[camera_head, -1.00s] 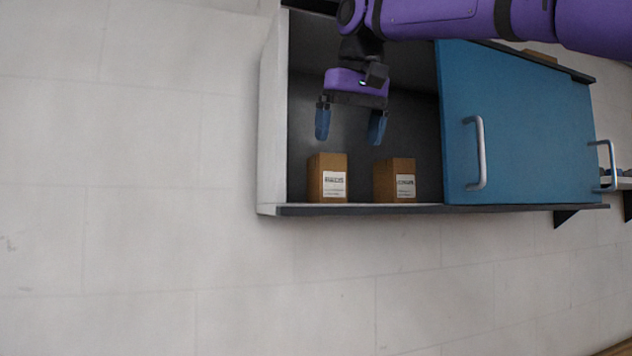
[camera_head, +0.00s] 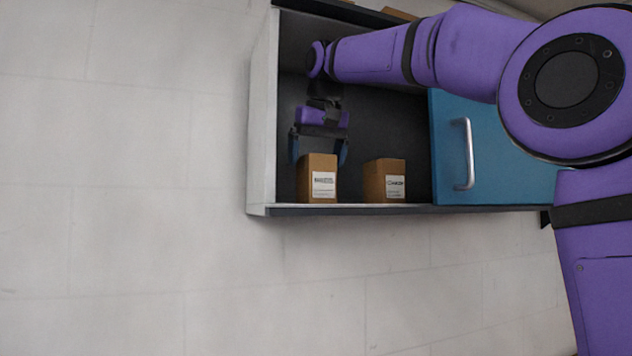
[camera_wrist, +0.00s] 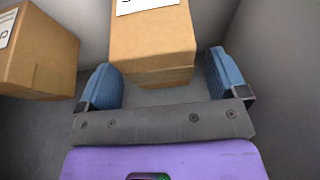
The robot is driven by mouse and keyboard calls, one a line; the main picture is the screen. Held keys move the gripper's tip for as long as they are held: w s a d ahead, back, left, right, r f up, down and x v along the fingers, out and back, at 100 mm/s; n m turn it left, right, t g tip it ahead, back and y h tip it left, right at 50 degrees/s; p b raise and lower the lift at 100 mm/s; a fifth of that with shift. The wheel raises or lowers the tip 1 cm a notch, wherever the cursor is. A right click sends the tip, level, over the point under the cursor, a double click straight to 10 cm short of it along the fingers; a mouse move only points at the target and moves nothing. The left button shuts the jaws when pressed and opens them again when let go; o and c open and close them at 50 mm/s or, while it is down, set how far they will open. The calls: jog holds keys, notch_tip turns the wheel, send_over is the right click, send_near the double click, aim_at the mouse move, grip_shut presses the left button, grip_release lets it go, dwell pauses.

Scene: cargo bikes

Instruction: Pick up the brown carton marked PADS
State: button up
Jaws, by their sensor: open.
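Two brown cartons with white labels stand upright in the open part of a wall cabinet. The left carton (camera_head: 318,168) and the right carton (camera_head: 384,179) are apart, and their printing is too small to read surely, so I cannot tell which is marked PADS. My gripper (camera_head: 319,150) is open and empty behind the left carton, with a finger showing at either side of it. In the wrist view that carton (camera_wrist: 150,45) lies just ahead, around and beyond the fingertips (camera_wrist: 163,72), with gaps at both sides. The other carton (camera_wrist: 38,55) stands at the left.
The cabinet's pale left side wall (camera_head: 262,120) is close to my gripper. A low front ledge (camera_head: 350,210) runs below the cartons. A blue door (camera_head: 445,150) with a metal handle (camera_head: 467,153) covers the right part.

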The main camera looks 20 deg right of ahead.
jog(key=shift+x, duration=1.3)
jog(key=shift+c, duration=0.2)
jog(key=c, duration=1.1)
jog(key=shift+r, duration=0.1)
